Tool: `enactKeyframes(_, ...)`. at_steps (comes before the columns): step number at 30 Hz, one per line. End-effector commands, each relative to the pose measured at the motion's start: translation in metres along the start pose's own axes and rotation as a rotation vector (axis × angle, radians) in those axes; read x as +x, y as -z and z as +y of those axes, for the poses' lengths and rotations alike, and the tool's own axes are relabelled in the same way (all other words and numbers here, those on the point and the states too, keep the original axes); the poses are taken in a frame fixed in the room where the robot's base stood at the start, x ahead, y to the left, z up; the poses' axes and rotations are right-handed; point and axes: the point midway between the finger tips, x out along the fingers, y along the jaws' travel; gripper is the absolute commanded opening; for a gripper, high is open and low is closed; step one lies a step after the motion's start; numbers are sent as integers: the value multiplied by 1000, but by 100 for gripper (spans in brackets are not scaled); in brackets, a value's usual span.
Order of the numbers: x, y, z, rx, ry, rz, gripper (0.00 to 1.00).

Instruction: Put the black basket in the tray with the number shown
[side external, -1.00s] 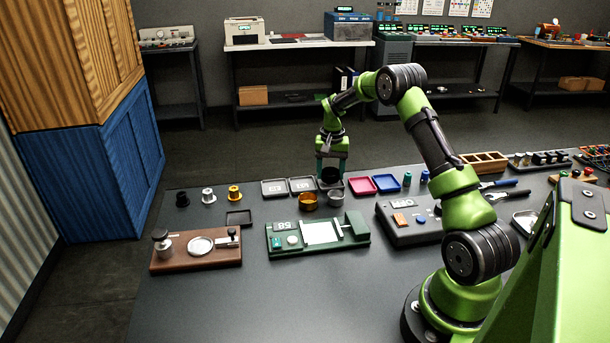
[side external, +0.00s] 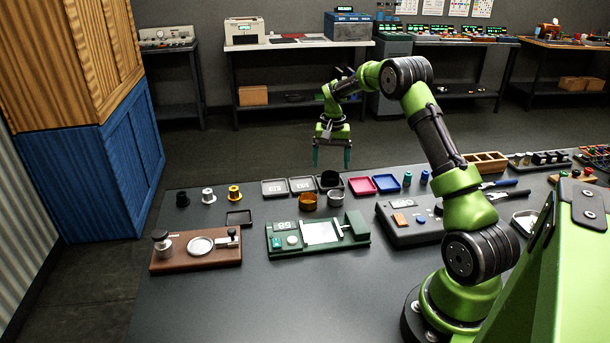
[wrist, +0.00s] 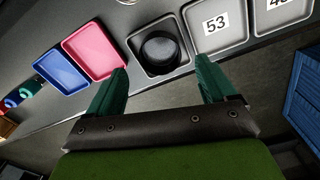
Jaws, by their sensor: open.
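The black basket (side external: 329,178) sits in a dark grey tray in the row along the table's far edge. The wrist view shows the basket (wrist: 161,50) upright inside that tray's rim (wrist: 136,62); any label under it is hidden. Two other grey trays stand beside it: one reads 53 (wrist: 214,25), and the number on the other (wrist: 281,12) is cut off in the wrist view. A green device (side external: 318,236) bears a small number display (side external: 285,224) that looks like 58, hard to read. My gripper (side external: 332,163) is open and empty, raised above and behind the basket, apart from it.
A pink tray (side external: 361,186) and a blue tray (side external: 387,183) stand right of the basket. A brass basket (side external: 308,202) and a steel basket (side external: 336,198) stand in front. A brown tamping stand (side external: 196,249) is at left. Bare table lies in the foreground.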

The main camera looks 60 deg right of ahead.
Motion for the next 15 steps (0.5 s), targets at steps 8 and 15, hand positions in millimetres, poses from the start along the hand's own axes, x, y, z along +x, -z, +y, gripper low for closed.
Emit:
enactKeyframes(8, -62, 1, 0, 0, 1, 4, 84)
enactKeyframes(15, -87, -1, -1, -4, 1, 1, 84)
